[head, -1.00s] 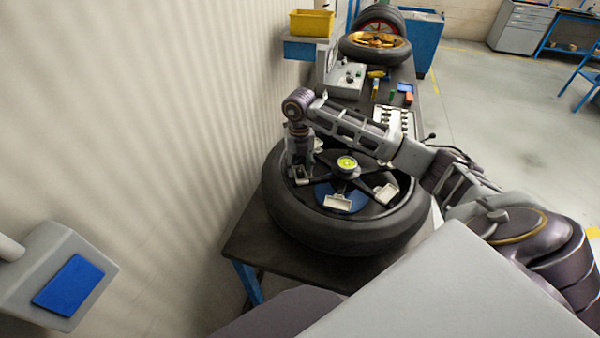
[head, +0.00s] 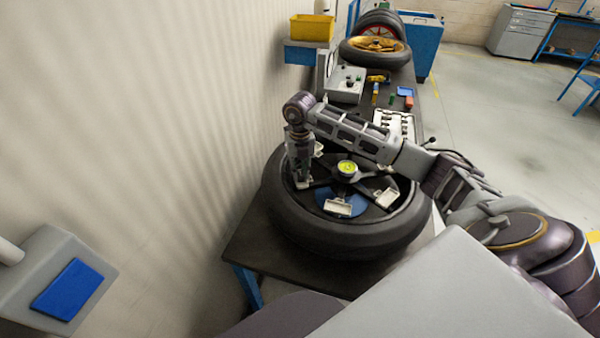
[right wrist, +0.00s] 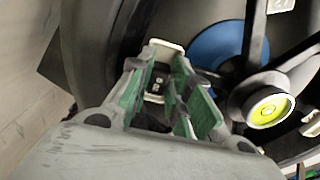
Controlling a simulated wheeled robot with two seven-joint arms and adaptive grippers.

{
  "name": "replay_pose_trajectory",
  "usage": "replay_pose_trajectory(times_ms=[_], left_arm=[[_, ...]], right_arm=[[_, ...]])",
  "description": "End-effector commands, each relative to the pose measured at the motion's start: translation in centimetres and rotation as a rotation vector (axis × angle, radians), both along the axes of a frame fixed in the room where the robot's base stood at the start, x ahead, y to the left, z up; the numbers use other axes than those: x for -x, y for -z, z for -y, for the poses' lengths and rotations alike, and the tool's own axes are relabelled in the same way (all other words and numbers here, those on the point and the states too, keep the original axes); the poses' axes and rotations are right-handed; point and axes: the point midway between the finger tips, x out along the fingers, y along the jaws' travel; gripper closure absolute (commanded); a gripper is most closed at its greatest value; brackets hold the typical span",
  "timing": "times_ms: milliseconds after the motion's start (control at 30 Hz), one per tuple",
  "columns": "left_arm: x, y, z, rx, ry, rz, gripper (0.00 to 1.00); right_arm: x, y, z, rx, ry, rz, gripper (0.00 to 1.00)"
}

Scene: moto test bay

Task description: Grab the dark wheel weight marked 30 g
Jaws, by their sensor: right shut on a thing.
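My right gripper (head: 302,184) points down over the left part of the wheel. It is shut on a small dark wheel weight (right wrist: 157,83), which shows between the green-lined fingers in the right wrist view. Pale marks show on the weight, but I cannot read them clearly. A small white tray (right wrist: 163,47) lies right at the fingertips; I cannot tell whether the weight still touches it. In the head view the fingers and wrist hide the weight. My left gripper is not in view.
The black wheel (head: 345,238) lies flat on a dark bench (head: 262,262). Other white trays (head: 338,209) rest around its hub, which carries a round yellow-green level (head: 347,167). A ribbed wall stands close on the left. A grey control box (head: 345,88) and tools lie behind.

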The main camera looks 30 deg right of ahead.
Motion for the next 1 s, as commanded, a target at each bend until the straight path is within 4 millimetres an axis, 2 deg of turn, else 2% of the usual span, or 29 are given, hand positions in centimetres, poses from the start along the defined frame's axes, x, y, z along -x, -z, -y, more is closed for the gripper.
replay_pose_trajectory(times_ms=[267, 700, 1000], left_arm=[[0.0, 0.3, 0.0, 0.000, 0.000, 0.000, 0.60], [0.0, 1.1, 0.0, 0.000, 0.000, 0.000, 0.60], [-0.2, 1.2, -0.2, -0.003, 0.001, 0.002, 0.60]], right_arm=[[-0.1, -1.9, 0.0, -0.001, 0.001, 0.003, 0.96], [-0.1, -7.8, 0.0, 0.000, 0.000, 0.003, 0.96], [0.0, -9.8, 0.0, -0.001, 0.000, 0.001, 0.96]])
